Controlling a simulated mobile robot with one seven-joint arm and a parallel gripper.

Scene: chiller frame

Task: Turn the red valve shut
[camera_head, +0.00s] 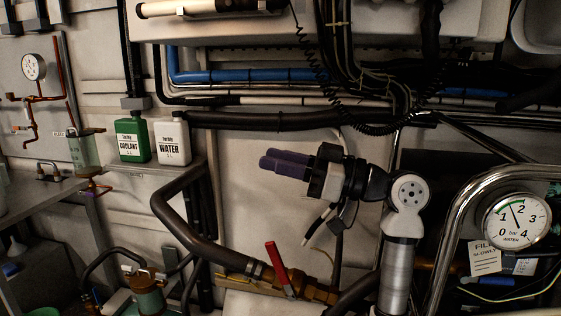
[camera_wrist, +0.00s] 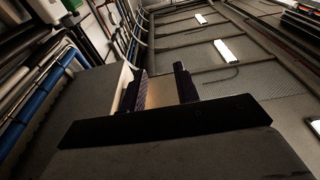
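The red valve handle (camera_head: 277,266) is a straight lever on a brass fitting (camera_head: 319,292) at the bottom middle of the head view. It stands steeply, its top leaning left. My gripper (camera_head: 267,160), with dark purple fingers, is raised well above the handle and points left, apart from it. In the wrist view my gripper (camera_wrist: 160,82) shows a clear gap between its fingers, with nothing held. The red handle does not show in the wrist view.
A thick dark pipe (camera_head: 185,225) bends down to the valve from the left. A green coolant bottle (camera_head: 132,138) and a white water bottle (camera_head: 173,143) stand on a shelf left of my gripper. A chrome tube frame (camera_head: 446,235) and a water gauge (camera_head: 516,220) are at right.

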